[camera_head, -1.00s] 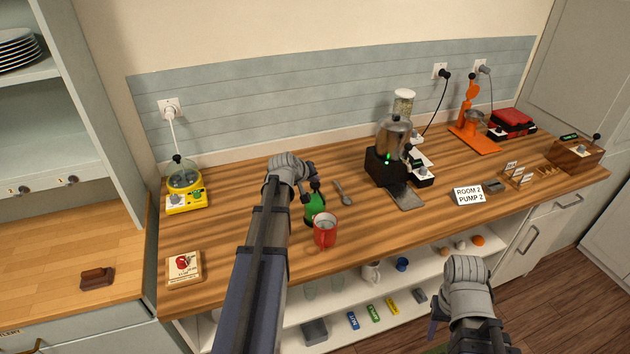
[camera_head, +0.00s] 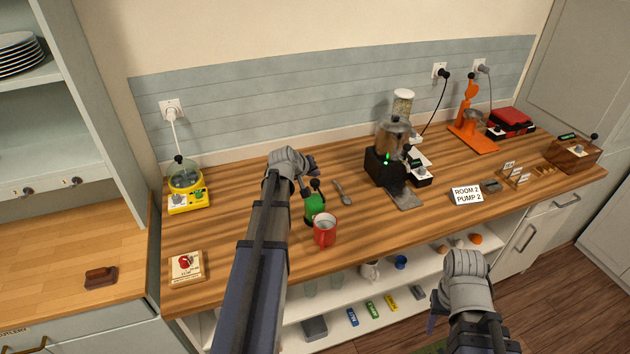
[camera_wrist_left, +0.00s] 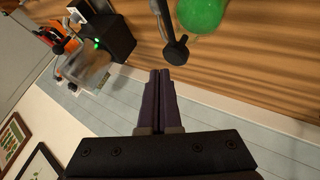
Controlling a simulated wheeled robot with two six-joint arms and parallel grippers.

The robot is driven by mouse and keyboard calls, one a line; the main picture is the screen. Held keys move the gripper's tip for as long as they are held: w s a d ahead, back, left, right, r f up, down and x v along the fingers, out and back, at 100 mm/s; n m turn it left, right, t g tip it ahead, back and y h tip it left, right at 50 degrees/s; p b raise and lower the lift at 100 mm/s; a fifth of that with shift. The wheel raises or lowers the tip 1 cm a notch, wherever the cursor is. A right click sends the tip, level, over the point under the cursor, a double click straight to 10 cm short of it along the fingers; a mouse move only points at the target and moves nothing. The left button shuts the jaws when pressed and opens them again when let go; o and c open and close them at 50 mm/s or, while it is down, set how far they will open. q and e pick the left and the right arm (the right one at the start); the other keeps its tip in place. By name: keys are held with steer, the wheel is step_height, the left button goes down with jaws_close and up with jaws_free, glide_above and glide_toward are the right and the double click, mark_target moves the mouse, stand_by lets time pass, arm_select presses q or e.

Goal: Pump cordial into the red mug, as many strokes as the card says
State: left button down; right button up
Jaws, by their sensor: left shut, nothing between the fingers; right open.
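The green cordial pump bottle (camera_head: 314,208) stands on the wooden counter, its black pump head (camera_head: 315,184) on top. The red mug (camera_head: 325,232) stands upright just in front of it; I cannot tell what is in it. The white card (camera_head: 467,195) reads "ROOM 2 PUMP 2". My left gripper (camera_head: 312,167) is shut and empty, just behind and above the pump head. In the left wrist view its closed fingers (camera_wrist_left: 160,75) point towards the black pump head (camera_wrist_left: 176,50), apart from it, with the green bottle (camera_wrist_left: 201,12) beyond. My right gripper (camera_head: 436,322) is low in front of the counter, open, its fingers partly hidden.
A spoon (camera_head: 343,192) lies right of the pump. The counter's left middle is clear.

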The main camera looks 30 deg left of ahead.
arm_select(q)
steer(key=shift+r+p, duration=2.25)
steer(key=shift+r, duration=0.2)
stand_by(0.6)
step_height(320, 180, up, 4)
steer(key=p, duration=0.4)
glide_above(314, 183)
steer(key=shift+s+f, duration=0.1)
steer(key=shift+f, duration=0.15)
step_height(314, 183, down, 9)
steer(key=b, duration=0.9)
steer(key=shift+r, duration=0.2)
stand_by(1.4)
steer(key=shift+f+b, duration=0.4)
steer(key=shift+b, duration=0.05)
